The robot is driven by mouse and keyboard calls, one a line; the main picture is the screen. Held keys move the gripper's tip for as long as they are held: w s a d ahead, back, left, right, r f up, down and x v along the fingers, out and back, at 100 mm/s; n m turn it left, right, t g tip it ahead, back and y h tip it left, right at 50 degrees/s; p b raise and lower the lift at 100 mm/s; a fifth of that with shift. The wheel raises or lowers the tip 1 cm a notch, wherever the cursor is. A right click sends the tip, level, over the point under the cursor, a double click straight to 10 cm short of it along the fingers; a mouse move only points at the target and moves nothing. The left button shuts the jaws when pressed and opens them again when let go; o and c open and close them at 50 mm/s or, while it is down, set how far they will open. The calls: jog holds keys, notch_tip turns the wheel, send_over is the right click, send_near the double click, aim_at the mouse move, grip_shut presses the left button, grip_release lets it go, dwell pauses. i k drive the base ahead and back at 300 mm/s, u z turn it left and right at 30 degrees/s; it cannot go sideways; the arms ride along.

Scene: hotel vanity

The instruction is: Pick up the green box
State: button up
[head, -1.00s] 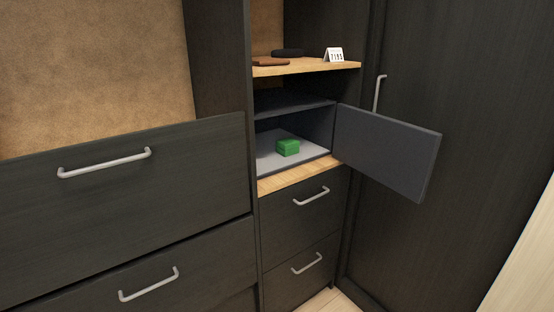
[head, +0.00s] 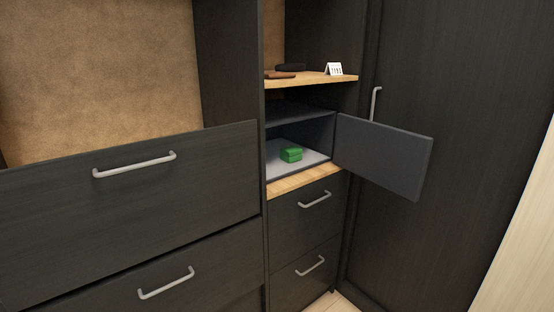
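The small green box (head: 291,155) sits on the light grey floor of an open dark grey safe (head: 322,135) in the cabinet niche. The safe's door (head: 384,156) stands swung open to the right. The front of the box is unobstructed from this view. My gripper and arm are not in the head view.
A wooden shelf (head: 312,80) above the safe holds a brown flat item (head: 281,75), a dark round item (head: 290,67) and a white sign (head: 334,69). Drawers with handles (head: 314,200) lie below. A dark tall door (head: 450,120) is at right; a large drawer front (head: 130,215) is at left.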

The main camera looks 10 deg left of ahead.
aim_at(290, 154)
jog(key=u, duration=0.05)
jog(key=i, duration=1)
jog(key=z, duration=0.05)
